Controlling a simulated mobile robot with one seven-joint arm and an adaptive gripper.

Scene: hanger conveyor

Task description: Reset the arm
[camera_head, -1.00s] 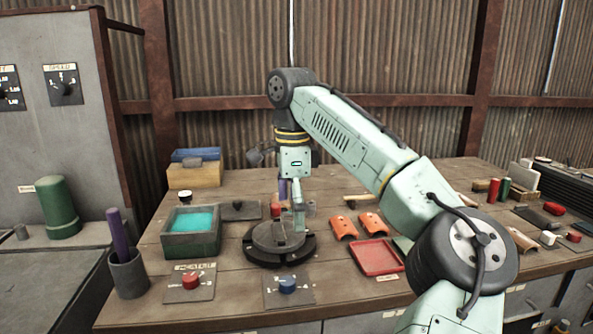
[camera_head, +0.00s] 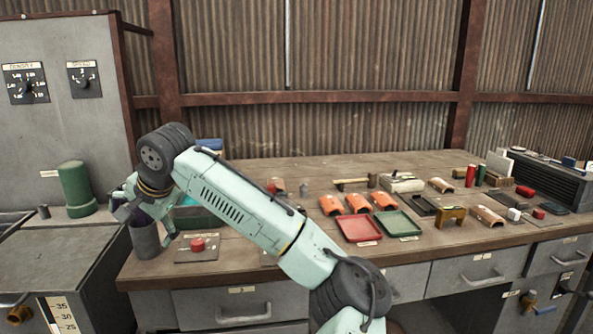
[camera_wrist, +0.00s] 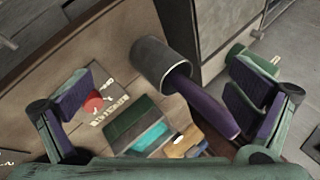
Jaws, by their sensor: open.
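My mint-green arm reaches to the left in the head view. My gripper (camera_wrist: 165,105) is open and empty in the wrist view, its purple-padded fingers spread wide apart. A purple rod (camera_wrist: 205,108) stands in a grey cylindrical cup (camera_wrist: 163,62) and shows between the fingers, nearer the right one. In the head view the cup (camera_head: 146,240) stands at the table's left end, just below my wrist.
A red button (camera_head: 198,244) sits right of the cup. A green box with cyan contents (camera_wrist: 140,130) is close by. Red (camera_head: 359,228) and green (camera_head: 398,223) trays and orange curved pieces (camera_head: 358,203) lie mid-table. A green cylinder (camera_head: 76,188) stands on the left cabinet.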

